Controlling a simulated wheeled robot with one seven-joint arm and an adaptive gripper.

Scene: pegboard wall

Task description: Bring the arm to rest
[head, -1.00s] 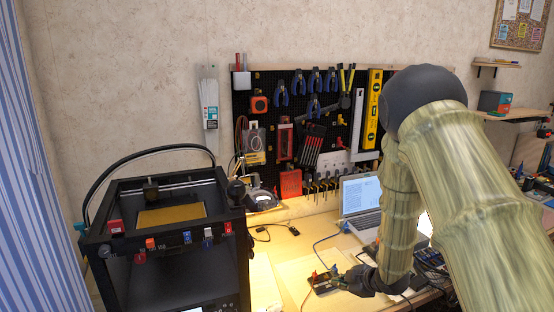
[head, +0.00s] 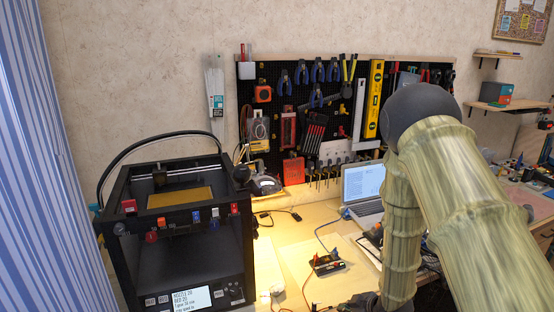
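My arm (head: 455,190), with a bamboo-like surface and a dark round joint, reaches from the right side of the head view down to the workbench (head: 298,260). My gripper (head: 358,302) is a dark shape at the bottom edge, partly cut off by the frame. Its fingers are not clear, so I cannot tell whether it is open or shut, or whether it holds anything. A small black device (head: 328,265) with red clips lies on the bench, apart from my gripper and above it in the picture.
A black 3D printer (head: 180,258) stands at the left. An open laptop (head: 363,186) is behind my forearm. A pegboard (head: 270,75) with pliers (head: 301,72), a yellow level (head: 374,98) and other tools hangs on the wall. A cluttered bench (head: 525,200) is at the right.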

